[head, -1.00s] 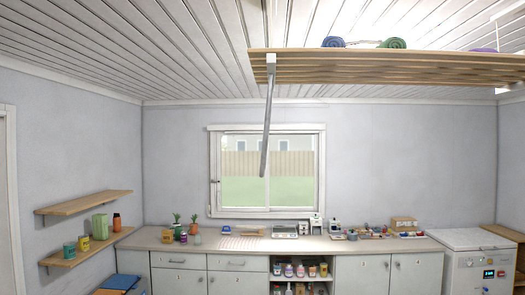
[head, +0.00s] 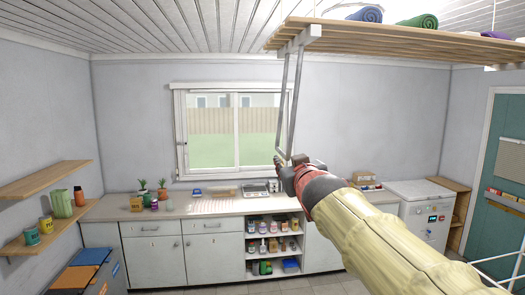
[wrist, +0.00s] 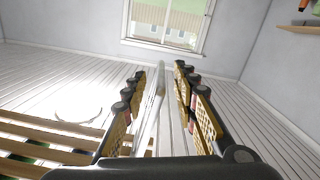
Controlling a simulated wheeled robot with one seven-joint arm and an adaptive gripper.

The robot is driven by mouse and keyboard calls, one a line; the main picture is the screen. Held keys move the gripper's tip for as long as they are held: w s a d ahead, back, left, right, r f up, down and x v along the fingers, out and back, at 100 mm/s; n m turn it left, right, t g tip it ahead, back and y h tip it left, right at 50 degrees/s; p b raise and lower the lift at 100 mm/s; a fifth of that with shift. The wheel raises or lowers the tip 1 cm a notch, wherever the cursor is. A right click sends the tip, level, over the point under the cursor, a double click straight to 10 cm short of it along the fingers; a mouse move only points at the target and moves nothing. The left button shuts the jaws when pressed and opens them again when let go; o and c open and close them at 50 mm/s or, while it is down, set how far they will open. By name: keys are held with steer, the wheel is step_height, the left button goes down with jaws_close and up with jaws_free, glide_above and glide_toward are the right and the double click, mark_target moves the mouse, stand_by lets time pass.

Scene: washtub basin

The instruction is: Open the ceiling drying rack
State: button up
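The ceiling drying rack (head: 390,41) is a slatted wooden shelf hanging under the ceiling at the upper right of the head view. Its slats also show at the lower left of the wrist view (wrist: 40,139). A grey pull handle (head: 297,92) of thin bars hangs from the rack's left end. My gripper (head: 283,166) is at the lower end of this handle. In the wrist view a pale bar (wrist: 155,95) runs between my two spread fingers, with gaps visible beside it. My gripper partly hides the handle's lower end.
Rolled towels, blue (head: 366,14) and green (head: 418,21), lie on the rack. A long counter (head: 190,207) with small items runs below the window (head: 235,135). Wooden shelves (head: 45,180) are on the left wall. A white chest appliance (head: 420,196) stands at the right.

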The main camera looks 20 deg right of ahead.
mark_target(282, 153)
steer(key=shift+a+r+t, duration=0.2)
steer(key=shift+r+t, duration=0.1)
steer(key=shift+r, duration=0.05)
steer(key=shift+w+d+r, duration=0.1)
steer(key=shift+d+r, duration=0.05)
steer(key=x, duration=0.7)
steer(key=shift+w+b, duration=0.3)
steer(key=shift+c, duration=0.6)
jaws_close()
